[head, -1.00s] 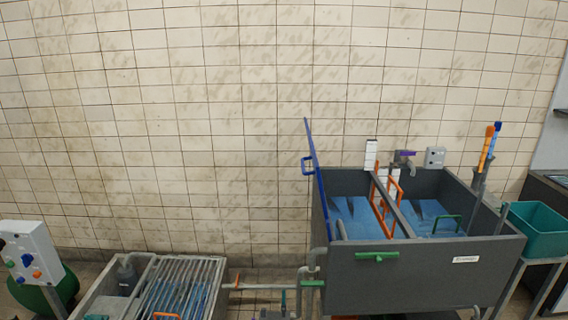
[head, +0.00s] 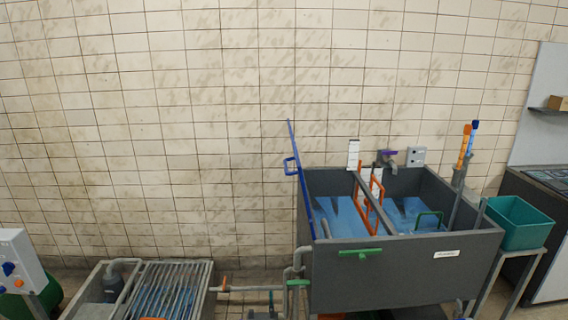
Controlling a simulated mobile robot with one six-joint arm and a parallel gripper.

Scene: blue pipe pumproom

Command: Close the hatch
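A dark grey tank (head: 400,275) with blue water inside stands right of centre in the head view. A thin blue panel (head: 301,180) stands up nearly edge-on at the tank's left side, leaning slightly left. It has a blue handle (head: 290,166) on its left face. It looks like the hatch, standing open, and the left part of the tank is uncovered. An orange-framed piece (head: 371,200) stands upright near the grey divider (head: 376,203) in the middle of the tank. My gripper is not in view.
A low tank with a grate (head: 168,290) stands at the lower left, beside a white control box (head: 18,262). Grey pipes (head: 300,262) run left of the tank. A teal bin (head: 520,222) on a stand and a dark counter (head: 545,190) are at the right.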

